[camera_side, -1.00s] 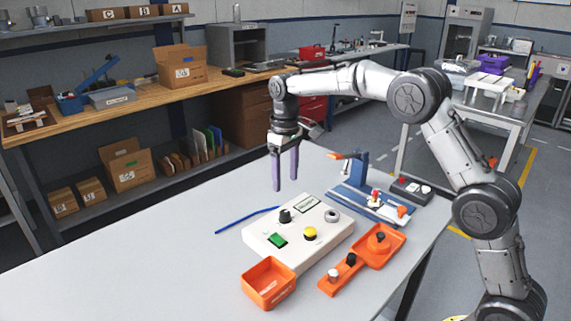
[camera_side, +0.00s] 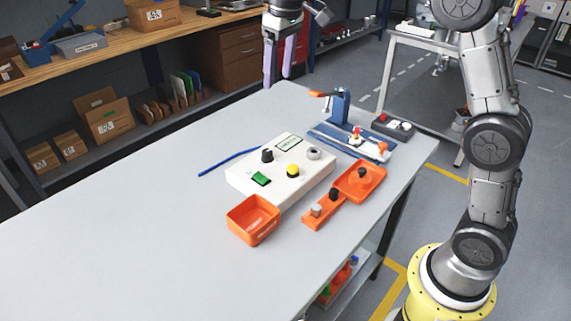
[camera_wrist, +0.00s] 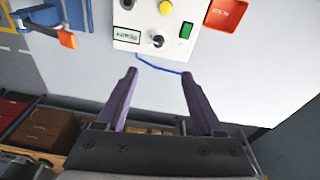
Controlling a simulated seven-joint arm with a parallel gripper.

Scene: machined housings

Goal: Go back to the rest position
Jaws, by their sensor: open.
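My gripper (camera_side: 279,80) hangs at the top of the side view, with its two purple fingers pointing down. It is raised over the far part of the table, behind the white control box (camera_side: 280,168). The fingers are apart with nothing between them. In the wrist view my gripper (camera_wrist: 158,75) also shows open and empty. The control box (camera_wrist: 145,22) is beyond the fingertips there, with a green switch, a yellow button and a dark knob on top.
An orange bin (camera_side: 253,222) and an orange tray (camera_side: 358,182) stand near the box. A blue cable (camera_side: 228,160) lies left of it. A blue fixture (camera_side: 341,108) stands behind. The table's left part (camera_side: 110,240) is clear. A wooden bench (camera_side: 100,55) runs along the back.

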